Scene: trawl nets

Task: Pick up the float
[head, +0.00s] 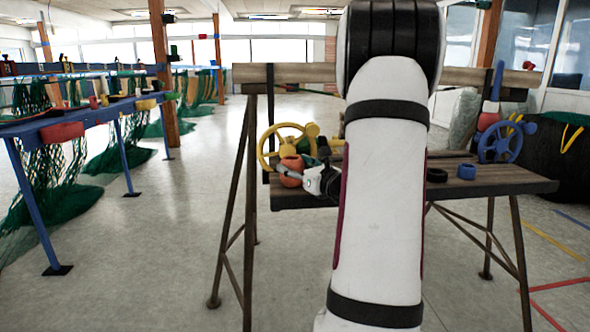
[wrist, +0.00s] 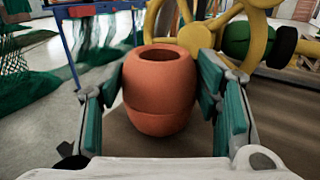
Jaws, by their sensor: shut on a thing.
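The float (wrist: 158,92) is an orange, barrel-shaped piece with a round hole in its top. In the wrist view it stands upright between the two green-padded fingers of my gripper (wrist: 160,105). The gripper is shut on it, one finger on each side. In the head view the float (head: 291,171) shows at the left end of the wooden bench, partly covered by my gripper (head: 308,176). I cannot tell whether its base touches the bench top.
A yellow handwheel (head: 284,141) stands close behind the float. The bench (head: 500,183) also holds dark and blue rings (head: 467,172) and a blue handwheel (head: 500,142) at the right. A blue table (head: 90,118) with green nets stands at the left, across open floor.

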